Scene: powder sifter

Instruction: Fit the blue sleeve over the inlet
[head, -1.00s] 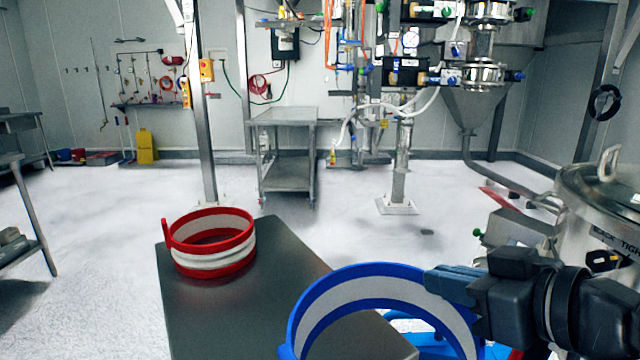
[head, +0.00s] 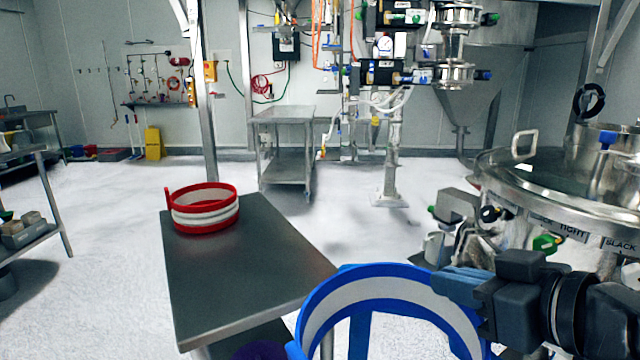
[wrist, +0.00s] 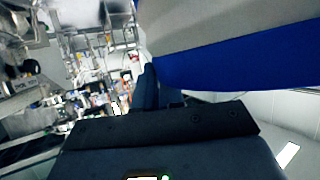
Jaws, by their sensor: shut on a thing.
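The blue sleeve (head: 385,282), a ring with blue rims and a grey-white band, is at the bottom of the head view, its lower part cut off. My gripper (head: 458,284) is shut on the sleeve's upper right rim and holds it up, tilted, off the table. The sleeve also fills the upper right of the wrist view (wrist: 240,62), close to the fingers (wrist: 146,88). A round steel sifter (head: 560,190) with a shiny lid stands at the right, behind my gripper. A short steel collar (head: 600,150) rises from its top; I cannot tell for sure that this is the inlet.
A red sleeve (head: 204,208) with a white band rests on the far end of a grey steel table (head: 235,285). A steel cart (head: 284,150) and a post (head: 393,170) stand farther back. White floor is open between the table and sifter.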

